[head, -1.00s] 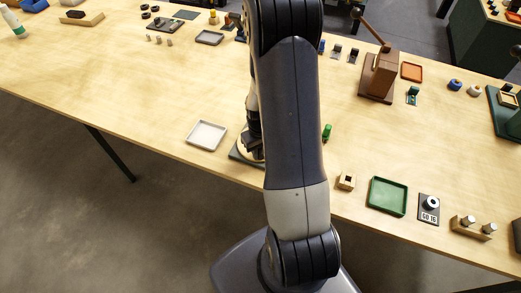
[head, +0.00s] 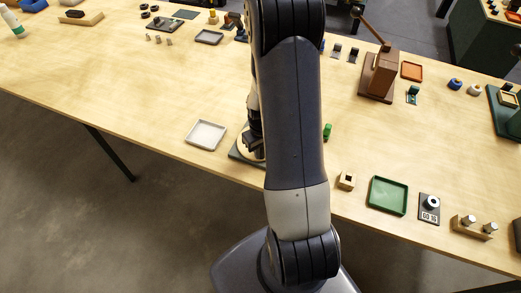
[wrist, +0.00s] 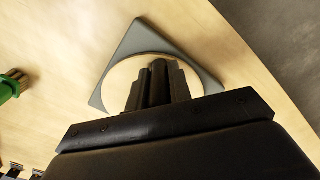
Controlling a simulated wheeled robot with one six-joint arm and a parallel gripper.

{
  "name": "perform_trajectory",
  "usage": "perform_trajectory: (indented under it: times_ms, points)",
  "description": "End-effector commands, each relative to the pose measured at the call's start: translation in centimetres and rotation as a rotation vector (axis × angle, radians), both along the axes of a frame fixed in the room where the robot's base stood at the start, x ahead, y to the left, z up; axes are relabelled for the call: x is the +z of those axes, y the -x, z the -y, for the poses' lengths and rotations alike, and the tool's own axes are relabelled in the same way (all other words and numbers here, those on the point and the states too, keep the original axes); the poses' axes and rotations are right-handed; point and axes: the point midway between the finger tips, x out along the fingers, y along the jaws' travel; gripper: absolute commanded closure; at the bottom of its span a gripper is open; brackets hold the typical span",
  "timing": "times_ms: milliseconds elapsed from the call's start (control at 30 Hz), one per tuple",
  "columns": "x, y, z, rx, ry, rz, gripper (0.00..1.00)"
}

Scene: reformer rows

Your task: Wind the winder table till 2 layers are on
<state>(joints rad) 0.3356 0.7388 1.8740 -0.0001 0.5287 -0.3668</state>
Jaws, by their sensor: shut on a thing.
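The winder table shows as a grey base plate (wrist: 143,38) with a pale round disc (wrist: 119,78) on it in the wrist view. In the head view its grey plate (head: 236,155) is mostly hidden behind my arm, near the front edge of the bench. My gripper (wrist: 158,72) is over the disc, with its dark fingers together; it also shows in the head view (head: 251,143). It is shut on a part of the winder table, which the fingers hide. No wound layers can be made out.
A white tray (head: 206,134) lies just left of the winder table. A green piece (head: 327,132) stands to its right and a small wooden block (head: 346,180) and green tray (head: 388,196) lie further right. The bench front edge is close by.

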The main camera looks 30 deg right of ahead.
Motion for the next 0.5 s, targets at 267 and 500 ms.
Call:
perform_trajectory:
  times_ms: [267, 500]
  points:
    - [-0.1, 0.3, 0.8, 0.116, 0.0, 0.0, 1.0]
    - [-0.1, 0.5, 1.6, 0.237, 0.0, 0.001, 1.0]
